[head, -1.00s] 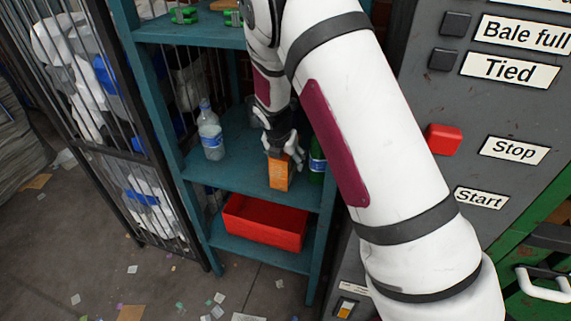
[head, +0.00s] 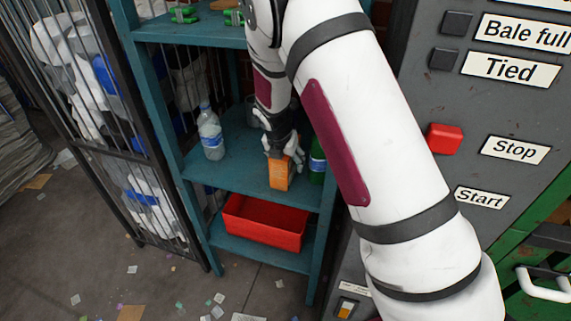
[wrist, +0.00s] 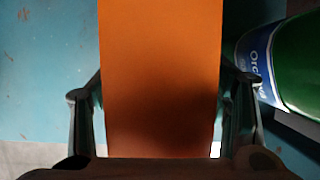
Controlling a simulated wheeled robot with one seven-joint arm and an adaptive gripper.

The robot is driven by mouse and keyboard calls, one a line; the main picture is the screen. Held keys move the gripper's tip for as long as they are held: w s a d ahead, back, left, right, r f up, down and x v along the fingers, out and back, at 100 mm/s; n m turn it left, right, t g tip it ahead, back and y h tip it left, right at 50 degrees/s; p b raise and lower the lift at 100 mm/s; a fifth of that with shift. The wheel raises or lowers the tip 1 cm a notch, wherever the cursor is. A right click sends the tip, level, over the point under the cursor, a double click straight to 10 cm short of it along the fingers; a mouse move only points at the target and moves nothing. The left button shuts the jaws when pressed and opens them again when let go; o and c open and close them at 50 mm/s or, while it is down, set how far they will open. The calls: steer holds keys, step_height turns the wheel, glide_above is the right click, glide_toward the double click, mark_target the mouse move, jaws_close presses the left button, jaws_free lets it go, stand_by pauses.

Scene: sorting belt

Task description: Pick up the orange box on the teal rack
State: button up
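The orange box (head: 279,174) stands upright on the middle shelf of the teal rack (head: 240,181), near its front edge. My gripper (head: 284,158) is at the box from above and behind, with its fingers along the box's sides. In the wrist view the orange box (wrist: 160,70) fills the middle between the two fingers of my gripper (wrist: 160,85). Both fingers appear to press against its sides. The box's base looks to be at the shelf surface; I see no clear gap under it.
A green bottle (head: 317,163) stands close to the right of the box, partly hidden by my arm; it also shows in the wrist view (wrist: 300,65). A clear bottle (head: 211,135) stands to the left. A red bin (head: 262,222) is on the shelf below.

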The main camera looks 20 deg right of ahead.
steer(key=c, duration=0.9)
steer(key=shift+c, duration=0.2)
steer(key=shift+r, duration=0.1)
